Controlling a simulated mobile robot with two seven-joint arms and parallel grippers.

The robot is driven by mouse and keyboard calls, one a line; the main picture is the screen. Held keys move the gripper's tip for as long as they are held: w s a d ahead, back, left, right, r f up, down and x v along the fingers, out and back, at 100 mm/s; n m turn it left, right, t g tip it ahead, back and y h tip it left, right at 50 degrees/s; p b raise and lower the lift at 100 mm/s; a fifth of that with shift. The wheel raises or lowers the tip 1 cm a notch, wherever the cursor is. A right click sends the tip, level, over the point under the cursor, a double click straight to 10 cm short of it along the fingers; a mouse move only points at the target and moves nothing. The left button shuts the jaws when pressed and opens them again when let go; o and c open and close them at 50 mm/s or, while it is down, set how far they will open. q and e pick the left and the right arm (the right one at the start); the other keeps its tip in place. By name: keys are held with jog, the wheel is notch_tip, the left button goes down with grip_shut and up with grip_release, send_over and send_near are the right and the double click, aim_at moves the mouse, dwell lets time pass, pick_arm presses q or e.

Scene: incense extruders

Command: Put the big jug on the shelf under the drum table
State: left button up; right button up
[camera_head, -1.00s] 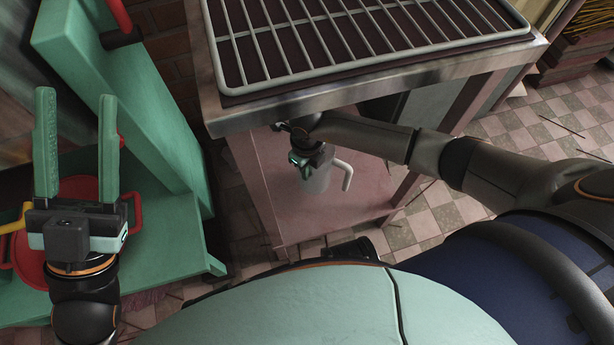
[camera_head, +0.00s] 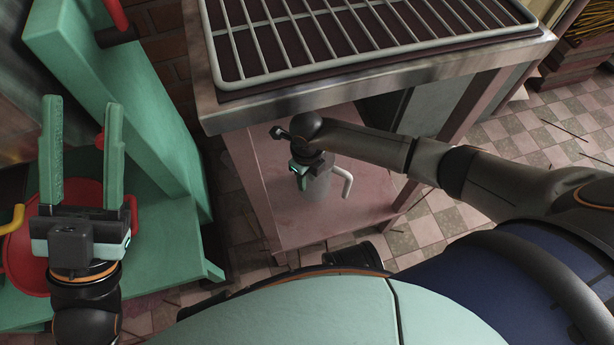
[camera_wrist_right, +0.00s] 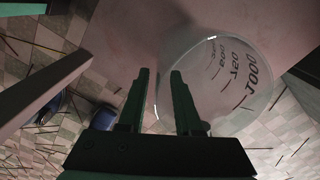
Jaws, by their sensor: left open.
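The big jug (camera_head: 318,188) is a clear vessel with a white handle, and it appears to stand upright on the pink shelf (camera_head: 285,225) under the drum table (camera_head: 370,88). In the right wrist view the jug (camera_wrist_right: 232,105) shows its round rim and printed volume marks. My right gripper (camera_head: 303,178) is at the jug's top, on the side away from the handle. Its fingers (camera_wrist_right: 160,75) are apart, with the jug's near wall seemingly between them. Whether they touch it is unclear. My left gripper (camera_head: 82,110) is open and empty, far left of the table.
A wire rack (camera_head: 330,62) lies on the metal tabletop. A green stand (camera_head: 150,130) with a red round item (camera_head: 30,270) is at the left, beneath my left gripper. Table legs (camera_head: 250,185) frame the shelf. Tiled floor (camera_head: 430,230) is open at the right.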

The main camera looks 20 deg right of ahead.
jog(key=shift+r, duration=0.1)
notch_tip(320, 180, up, 11)
jog(key=p, duration=1)
jog(key=shift+r, duration=0.1)
jog(key=shift+r+p, duration=0.5)
jog(key=shift+p, duration=0.1)
pick_arm(q)
notch_tip(320, 180, up, 12)
jog(key=a, duration=0.1)
jog(key=shift+s+a+t, duration=0.2)
jog(key=shift+a+t, duration=0.05)
jog(key=shift+t, duration=0.15)
pick_arm(e)
jog(key=shift+f, duration=0.1)
